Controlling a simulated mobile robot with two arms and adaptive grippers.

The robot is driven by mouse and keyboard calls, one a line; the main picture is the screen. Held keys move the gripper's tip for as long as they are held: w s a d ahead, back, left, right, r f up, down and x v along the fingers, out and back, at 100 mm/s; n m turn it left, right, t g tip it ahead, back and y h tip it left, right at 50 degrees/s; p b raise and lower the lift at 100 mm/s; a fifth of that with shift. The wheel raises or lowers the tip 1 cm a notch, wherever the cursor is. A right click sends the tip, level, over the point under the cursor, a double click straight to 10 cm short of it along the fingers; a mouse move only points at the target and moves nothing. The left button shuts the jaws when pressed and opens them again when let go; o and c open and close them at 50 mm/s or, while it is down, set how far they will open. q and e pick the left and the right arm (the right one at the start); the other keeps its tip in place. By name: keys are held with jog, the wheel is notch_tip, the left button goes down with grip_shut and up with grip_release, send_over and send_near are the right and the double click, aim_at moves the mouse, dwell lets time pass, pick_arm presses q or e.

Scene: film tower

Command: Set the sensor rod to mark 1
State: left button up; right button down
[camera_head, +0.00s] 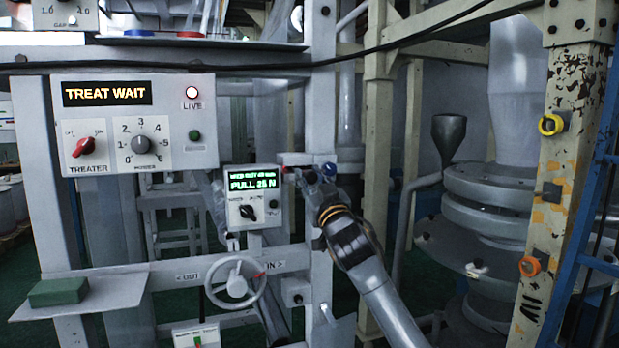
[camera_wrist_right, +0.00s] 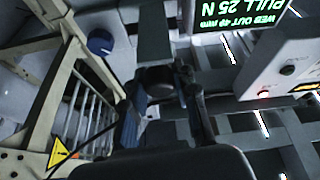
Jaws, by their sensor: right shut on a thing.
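My right gripper (camera_head: 313,184) is at the light frame post, just right of the small green-lit panel (camera_head: 253,196) reading "PULL 25 N". It is shut on what appears to be the sensor rod, mostly hidden by the fingers. In the right wrist view the fingers (camera_wrist_right: 160,88) close around a dark part below a grey block (camera_wrist_right: 155,42). A blue knob (camera_head: 328,169) sits just above the gripper; in the right wrist view the blue knob (camera_wrist_right: 100,42) is apart from the fingers. No mark numbers on the rod are readable. My left gripper is not in view.
A control box (camera_head: 137,122) reading "TREAT WAIT" is at the upper left. A handwheel (camera_head: 235,283) between OUT and IN is below. A green block (camera_head: 58,291) lies on a shelf at left. A yellow-patched column (camera_head: 560,170) and machine rings stand at right.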

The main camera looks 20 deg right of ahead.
jog(key=c, duration=1.4)
grip_release()
jog(key=shift+w, duration=0.25)
jog(key=o, duration=0.4)
jog(key=shift+w, duration=0.1)
jog(key=shift+s, duration=0.25)
jog(key=shift+s+f, duration=0.3)
jog(key=shift+s, duration=0.15)
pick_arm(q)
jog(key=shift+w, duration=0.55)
pick_arm(e)
jog(key=v, duration=1)
jog(key=shift+s, duration=0.45)
jog(key=shift+w+f, duration=0.1)
